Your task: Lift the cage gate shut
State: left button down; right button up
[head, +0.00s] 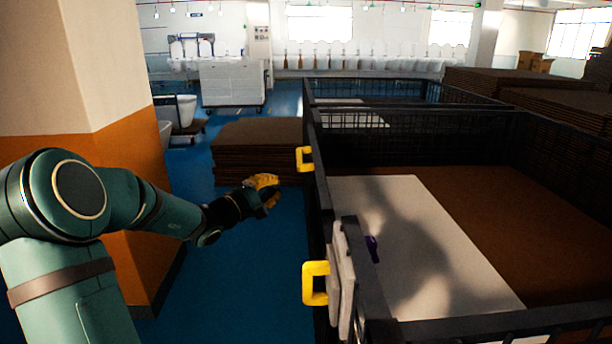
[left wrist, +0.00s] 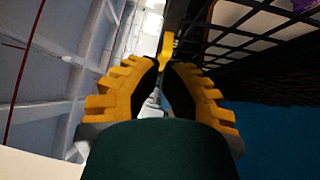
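The black wire cage (head: 440,112) stands at the right, open at the top. Its left side (head: 318,190) is seen nearly edge-on and carries a far yellow handle (head: 305,158) and a near yellow handle (head: 315,283). I cannot tell for sure which panel is the gate or how far it is raised. My left gripper (head: 268,188) is outside the cage, left of and lower in the picture than the far handle, apart from it. In the left wrist view its fingers (left wrist: 165,66) are parted and empty, with a yellow handle (left wrist: 167,44) beyond the tips. My right gripper is out of view.
A pale board (head: 420,235) and brown sheeting (head: 490,200) lie inside the cage. A stack of brown sheets (head: 250,140) is on the floor behind my left gripper. An orange and cream pillar (head: 130,160) stands close by my left arm. Blue floor (head: 240,260) is clear between pillar and cage.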

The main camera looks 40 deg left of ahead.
pick_arm(q)
jog(key=w+d, duration=0.3)
jog(key=w, duration=0.5)
jog(key=shift+w+d+r, duration=0.3)
jog(key=shift+w+r, duration=0.05)
jog(key=shift+r, duration=0.1)
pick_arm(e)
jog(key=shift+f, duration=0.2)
